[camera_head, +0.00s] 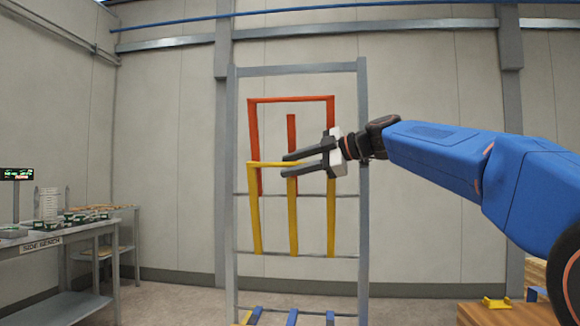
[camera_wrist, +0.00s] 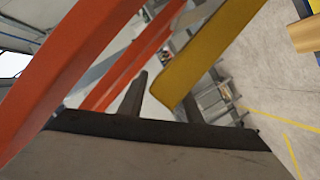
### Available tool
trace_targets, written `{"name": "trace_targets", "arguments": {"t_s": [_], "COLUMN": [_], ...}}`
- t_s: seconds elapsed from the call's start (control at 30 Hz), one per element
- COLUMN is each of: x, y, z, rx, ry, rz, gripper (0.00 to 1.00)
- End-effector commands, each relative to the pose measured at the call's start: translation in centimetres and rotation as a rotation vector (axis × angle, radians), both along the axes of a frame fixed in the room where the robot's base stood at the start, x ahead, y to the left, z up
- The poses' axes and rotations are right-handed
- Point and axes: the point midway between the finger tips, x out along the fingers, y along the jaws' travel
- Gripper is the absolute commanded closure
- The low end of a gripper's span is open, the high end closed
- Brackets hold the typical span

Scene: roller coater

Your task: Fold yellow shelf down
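The yellow shelf (camera_head: 293,215) is an upright frame with three bars and a top bar, standing against the grey rack. It leans close to vertical above a rack crossbar. My gripper (camera_head: 285,164) reaches in from the right at the height of the shelf's top bar. Its two dark fingers are apart, one above and one below the bar's line; contact cannot be told. In the wrist view the yellow bar (camera_wrist: 200,55) comes down between the fingers, close to the gripper body, which hides the lower part of the view.
The red shelf (camera_head: 291,98) stands upright above and behind the yellow one. Blue shelf bars (camera_head: 292,316) lie low in the rack (camera_head: 231,200). A side bench (camera_head: 40,243) is at left. Wooden boxes (camera_head: 505,314) stand low at right. Floor before the rack looks clear.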

Motion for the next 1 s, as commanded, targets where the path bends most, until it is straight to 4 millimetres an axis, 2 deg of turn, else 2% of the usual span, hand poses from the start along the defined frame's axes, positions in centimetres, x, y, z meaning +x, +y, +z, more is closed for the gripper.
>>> {"name": "trace_targets", "arguments": {"t_s": [0.13, 0.4, 0.43, 0.53, 0.57, 0.83, 1.0], "x": [0.3, 0.4, 0.4, 0.4, 0.4, 0.2, -0.7], "y": [0.7, 0.8, 0.7, 0.7, 0.7, 0.8, 0.9], "z": [-0.2, -0.2, -0.2, -0.2, -0.2, -0.2, -0.6], "rx": [0.0, 0.0, 0.0, 0.0, 0.0, -0.001, -0.008], "ry": [0.0, 0.0, 0.0, 0.0, 0.0, -0.005, -0.036], "rz": [0.001, 0.0, 0.0, 0.0, 0.0, 0.0, 0.001], "gripper": [0.69, 0.69, 0.71, 0.95, 1.0, 1.0, 1.0]}}
